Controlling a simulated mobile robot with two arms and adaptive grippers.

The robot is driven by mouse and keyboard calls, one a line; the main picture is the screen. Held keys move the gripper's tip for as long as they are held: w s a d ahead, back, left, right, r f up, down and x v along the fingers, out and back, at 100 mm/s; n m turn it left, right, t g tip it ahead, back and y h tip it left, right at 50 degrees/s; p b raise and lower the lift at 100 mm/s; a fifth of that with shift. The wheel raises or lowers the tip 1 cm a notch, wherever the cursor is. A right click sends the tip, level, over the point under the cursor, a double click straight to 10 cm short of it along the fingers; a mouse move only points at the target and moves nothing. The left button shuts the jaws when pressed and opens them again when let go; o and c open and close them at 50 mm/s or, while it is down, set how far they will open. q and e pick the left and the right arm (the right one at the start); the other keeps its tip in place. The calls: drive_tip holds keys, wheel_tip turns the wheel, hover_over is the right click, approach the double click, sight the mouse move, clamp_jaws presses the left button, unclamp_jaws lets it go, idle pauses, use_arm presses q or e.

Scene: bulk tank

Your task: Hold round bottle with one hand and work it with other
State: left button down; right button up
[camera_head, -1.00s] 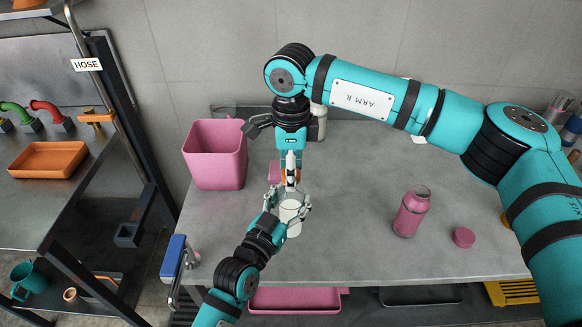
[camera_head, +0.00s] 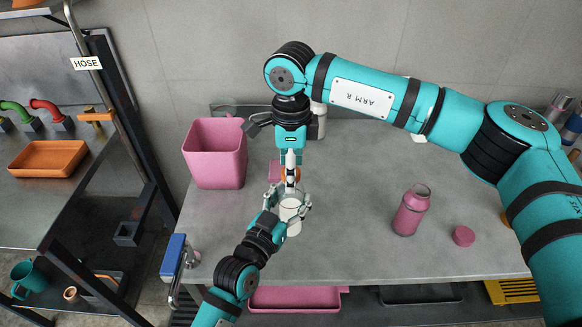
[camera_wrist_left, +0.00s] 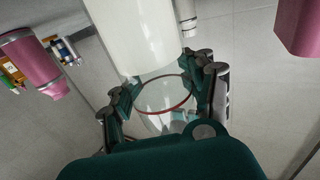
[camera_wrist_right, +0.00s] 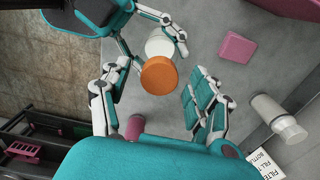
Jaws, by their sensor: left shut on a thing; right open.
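The round bottle (camera_head: 291,214) is whitish and stands upright at the middle of the grey table. My left gripper (camera_head: 290,201) is shut around it from the front. The left wrist view shows its white body (camera_wrist_left: 135,35) and a clear part with a red ring (camera_wrist_left: 166,95) between the fingers. In the right wrist view an orange cap (camera_wrist_right: 159,76) sits over the white bottle top (camera_wrist_right: 160,45). My right gripper (camera_wrist_right: 162,88) is open and points down, with its fingers apart on either side of the cap. The head view mostly hides the cap behind my right gripper (camera_head: 291,168).
A pink bin (camera_head: 216,153) stands at the back left of the table. A pink bottle (camera_head: 411,210) and a loose pink cap (camera_head: 464,236) stand to the right. A white bottle (camera_head: 319,121) and a pink block (camera_head: 274,171) are behind.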

drive_tip(key=shift+r, duration=0.1)
wheel_tip(320, 180, up, 12)
idle(0.4)
use_arm(q)
drive_tip(key=shift+c, duration=1.7)
unclamp_jaws()
drive_tip(key=v, duration=1.2)
drive_tip(key=shift+f, duration=0.1)
